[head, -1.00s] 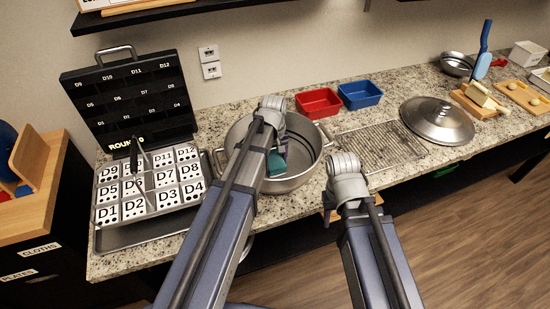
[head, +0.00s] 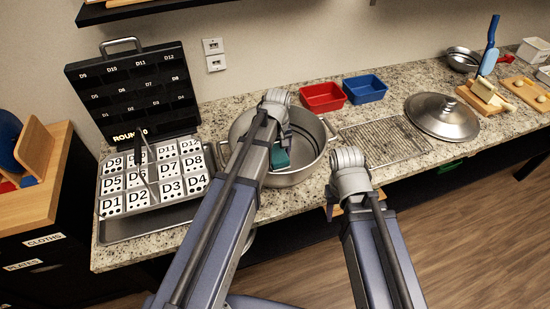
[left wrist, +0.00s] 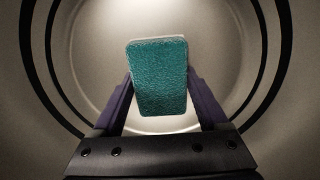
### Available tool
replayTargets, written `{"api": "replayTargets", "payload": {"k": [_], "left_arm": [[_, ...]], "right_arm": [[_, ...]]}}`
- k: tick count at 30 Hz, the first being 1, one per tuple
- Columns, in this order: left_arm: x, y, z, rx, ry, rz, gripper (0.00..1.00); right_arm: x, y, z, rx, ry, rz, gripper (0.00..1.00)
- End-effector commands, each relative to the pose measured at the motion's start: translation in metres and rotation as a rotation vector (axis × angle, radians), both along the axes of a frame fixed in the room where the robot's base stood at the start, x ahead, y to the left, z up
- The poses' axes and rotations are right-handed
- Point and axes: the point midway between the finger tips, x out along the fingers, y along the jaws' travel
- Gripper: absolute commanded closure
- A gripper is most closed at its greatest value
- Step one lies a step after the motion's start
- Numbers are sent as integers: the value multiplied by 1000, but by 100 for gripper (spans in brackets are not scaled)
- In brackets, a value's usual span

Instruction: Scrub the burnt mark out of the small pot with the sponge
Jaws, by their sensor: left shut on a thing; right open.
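The steel pot (head: 310,172) stands on the counter, open at the top, with a loop handle at its right side. My left gripper (left wrist: 161,95) reaches down into it and is shut on the teal sponge (left wrist: 158,78). The sponge also shows inside the pot in the head view (head: 279,158). In the left wrist view the pot's pale inner wall (left wrist: 225,60) rings the sponge. I cannot tell whether the sponge touches the bottom. No burnt mark shows; the sponge and my arm hide part of the floor. My right gripper (head: 331,207) is open, beside the pot's right, mostly hidden by its arm.
A wire rack (head: 385,141) and a domed lid (head: 442,117) lie right of the pot. Red (head: 322,97) and blue (head: 365,89) bins stand behind. A tray (head: 150,227) of numbered cards and an open black case (head: 130,95) stand at left.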

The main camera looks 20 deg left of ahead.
Motion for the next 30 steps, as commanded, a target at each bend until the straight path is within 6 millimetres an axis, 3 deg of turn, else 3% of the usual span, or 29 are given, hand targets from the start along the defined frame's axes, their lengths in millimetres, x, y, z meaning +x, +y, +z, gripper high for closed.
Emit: {"api": "replayTargets", "payload": {"k": [11,22,30], "left_arm": [[12,-1,-1,0,-2,0,68],[41,-4,1,0,-2,0,68],[42,-5,1,0,-1,0,68]], "right_arm": [[0,0,-1,0,0,0,50],[0,0,1,0,0,0,50],[0,0,1,0,0,0,50]]}}
